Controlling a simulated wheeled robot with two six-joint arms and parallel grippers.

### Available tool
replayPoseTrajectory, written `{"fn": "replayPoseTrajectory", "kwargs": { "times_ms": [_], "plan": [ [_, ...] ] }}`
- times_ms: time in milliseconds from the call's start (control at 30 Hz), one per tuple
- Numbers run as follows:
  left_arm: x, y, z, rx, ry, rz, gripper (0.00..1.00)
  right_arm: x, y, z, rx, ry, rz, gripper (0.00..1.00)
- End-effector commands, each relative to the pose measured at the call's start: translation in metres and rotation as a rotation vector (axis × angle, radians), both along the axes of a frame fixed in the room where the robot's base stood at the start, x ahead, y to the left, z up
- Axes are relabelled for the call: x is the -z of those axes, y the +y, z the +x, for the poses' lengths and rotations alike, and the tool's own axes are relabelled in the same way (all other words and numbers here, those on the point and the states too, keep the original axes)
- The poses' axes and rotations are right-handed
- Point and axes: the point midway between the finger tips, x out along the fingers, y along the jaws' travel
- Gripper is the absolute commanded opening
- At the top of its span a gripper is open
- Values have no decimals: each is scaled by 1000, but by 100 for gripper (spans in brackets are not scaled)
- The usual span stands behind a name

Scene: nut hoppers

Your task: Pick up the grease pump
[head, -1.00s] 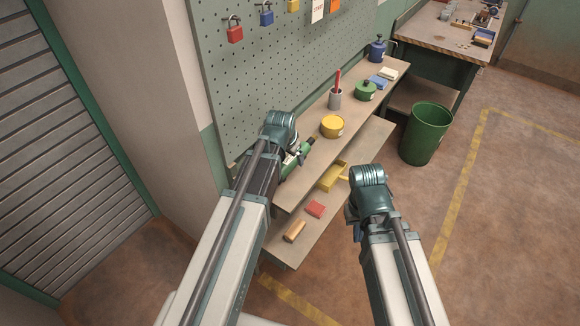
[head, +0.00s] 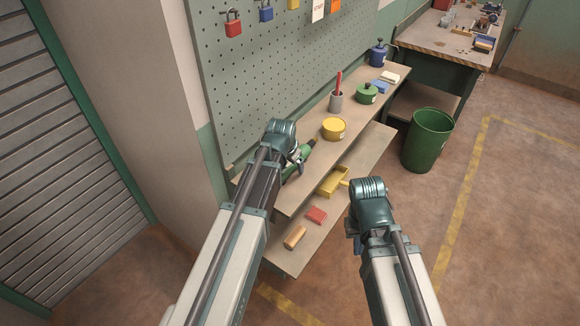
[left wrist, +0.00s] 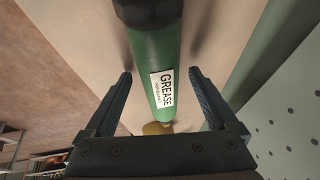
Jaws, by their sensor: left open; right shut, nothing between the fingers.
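The grease pump (head: 307,152) is a green cylinder lying at the near end of the upper shelf, partly hidden by my left gripper (head: 297,162) in the head view. In the left wrist view the pump (left wrist: 158,52) shows a white GREASE label and a dark cap at the top. My left gripper (left wrist: 160,78) is open, with one finger on each side of the pump and visible gaps between. My right gripper (head: 354,236) is shut and empty, out over the floor to the right of the shelves, mostly hidden behind its own wrist.
The upper shelf also bears a yellow tin (head: 334,129), a grey cup (head: 336,102) and a green can (head: 367,94). The lower shelf holds a yellow scoop (head: 332,181), a red block (head: 316,215) and a brush (head: 295,237). A pegboard (head: 270,85) rises behind. A green bin (head: 428,140) stands right.

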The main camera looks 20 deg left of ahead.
Motion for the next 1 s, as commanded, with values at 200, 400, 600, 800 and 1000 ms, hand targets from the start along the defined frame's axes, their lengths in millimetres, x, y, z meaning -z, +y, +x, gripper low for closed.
{"fn": "replayPoseTrajectory", "kwargs": {
  "times_ms": [200,400,600,800,1000],
  "plan": [
    [3,0,0,0,0,0,92,3,0,0,0,0,0,0],
    [5,0,0,0,0,0,92,5,0,0,0,0,0,0],
    [5,0,0,0,0,0,92,5,0,0,0,0,0,0],
    [5,0,0,0,0,0,59,5,0,0,0,0,0,0],
    [5,0,0,0,0,0,23,5,0,0,0,0,0,0]
  ]
}}
